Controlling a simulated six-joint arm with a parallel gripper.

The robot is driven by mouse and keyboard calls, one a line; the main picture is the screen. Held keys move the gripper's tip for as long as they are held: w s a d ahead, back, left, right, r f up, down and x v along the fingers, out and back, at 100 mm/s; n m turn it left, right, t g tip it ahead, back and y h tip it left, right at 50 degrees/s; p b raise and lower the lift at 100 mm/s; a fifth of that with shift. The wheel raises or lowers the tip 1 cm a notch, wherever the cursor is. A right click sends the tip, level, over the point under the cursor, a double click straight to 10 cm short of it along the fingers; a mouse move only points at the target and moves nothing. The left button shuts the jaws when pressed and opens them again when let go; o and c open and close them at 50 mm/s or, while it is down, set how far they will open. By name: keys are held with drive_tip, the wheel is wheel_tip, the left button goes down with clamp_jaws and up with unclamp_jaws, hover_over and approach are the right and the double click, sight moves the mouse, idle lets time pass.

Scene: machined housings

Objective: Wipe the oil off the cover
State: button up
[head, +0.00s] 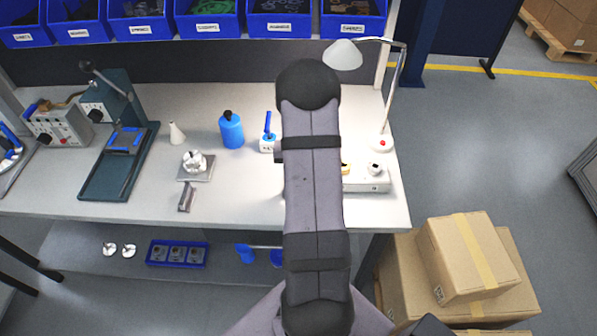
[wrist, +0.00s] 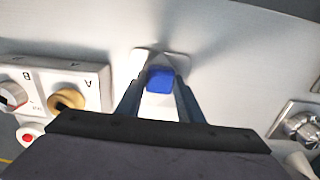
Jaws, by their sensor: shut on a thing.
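My gripper (wrist: 160,84) is shut on a small blue block (wrist: 160,79) in the wrist view. A flat white piece (wrist: 143,60) shows around and behind the block; I cannot tell whether it is joined to the block or lies on the bench. A silver metal part (wrist: 303,126) sits on a square plate at the right edge of the wrist view; it also shows in the head view (head: 195,161). It may be the cover, and I cannot make out oil on it. In the head view my arm hides the gripper and the held block.
A grey box marked A and B (wrist: 75,72) stands left of my gripper in the wrist view, with a gold piece (wrist: 66,101) at A. The head view shows a blue bottle (head: 231,132), a lamp (head: 343,55) and a press (head: 120,150) on the bench (head: 230,195).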

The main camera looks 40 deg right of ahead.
drive_tip(key=shift+s+a, duration=0.9)
drive_tip(key=shift+f, duration=0.15)
drive_tip(key=shift+w+d+b, duration=0.6)
drive_tip(key=shift+w+d, duration=1.9)
drive_tip(key=shift+d, duration=0.3)
drive_tip(key=shift+s+a+r, duration=0.2)
drive_tip(key=shift+s, duration=0.05)
drive_tip(key=shift+s+a+p, duration=0.4)
drive_tip(key=shift+s+a, duration=2.05)
drive_tip(key=shift+w+d+f, duration=0.1)
drive_tip(key=shift+w+d, duration=2.45)
drive_tip(key=shift+w+d+r+p, duration=0.15)
drive_tip(key=shift+r+p, duration=0.15)
drive_tip(key=shift+r, duration=0.05)
drive_tip(key=shift+r+p, duration=0.4)
drive_tip(key=shift+r, duration=0.55)
drive_tip(key=shift+r+p, duration=0.5)
drive_tip(key=shift+r, duration=0.15)
wheel_tip(320, 180, up, 4)
drive_tip(key=p, duration=0.3)
drive_tip(key=shift+r, duration=0.15)
